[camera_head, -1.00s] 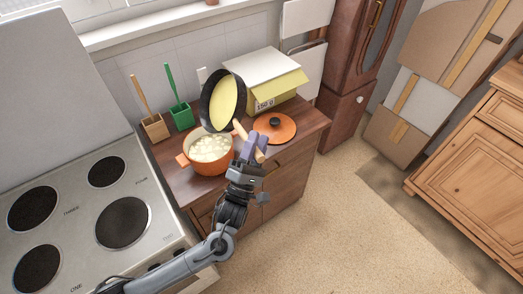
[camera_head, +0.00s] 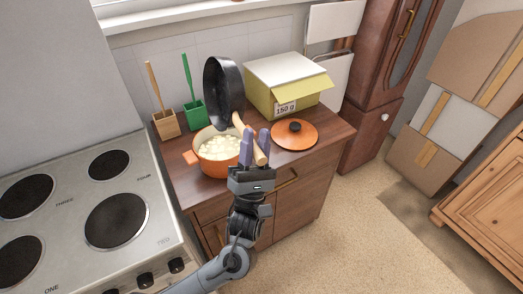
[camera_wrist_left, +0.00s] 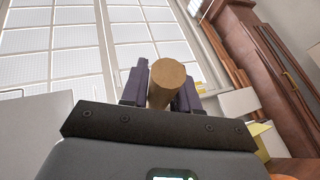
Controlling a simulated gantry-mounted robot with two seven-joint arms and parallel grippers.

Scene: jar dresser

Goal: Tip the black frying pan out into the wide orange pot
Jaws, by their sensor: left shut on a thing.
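The black frying pan (camera_head: 223,88) is tipped steeply on edge above the back of the wide orange pot (camera_head: 212,167). Its dark side faces the head camera, and no yellow inside shows. The pot stands upright on the wooden dresser and holds pale chunks (camera_head: 220,147). My left gripper (camera_head: 256,146) is shut on the pan's wooden handle, just right of the pot. In the left wrist view the round handle end (camera_wrist_left: 172,76) sits between the two purple fingers. Whether anything is falling from the pan cannot be told. My right gripper is not in view.
An orange lid (camera_head: 294,134) lies on the dresser right of the pot. A yellow and white box (camera_head: 288,85) stands behind it. A wooden holder (camera_head: 166,125) and a green holder (camera_head: 192,116) with utensils stand at the back left. The stove (camera_head: 85,215) is at left.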

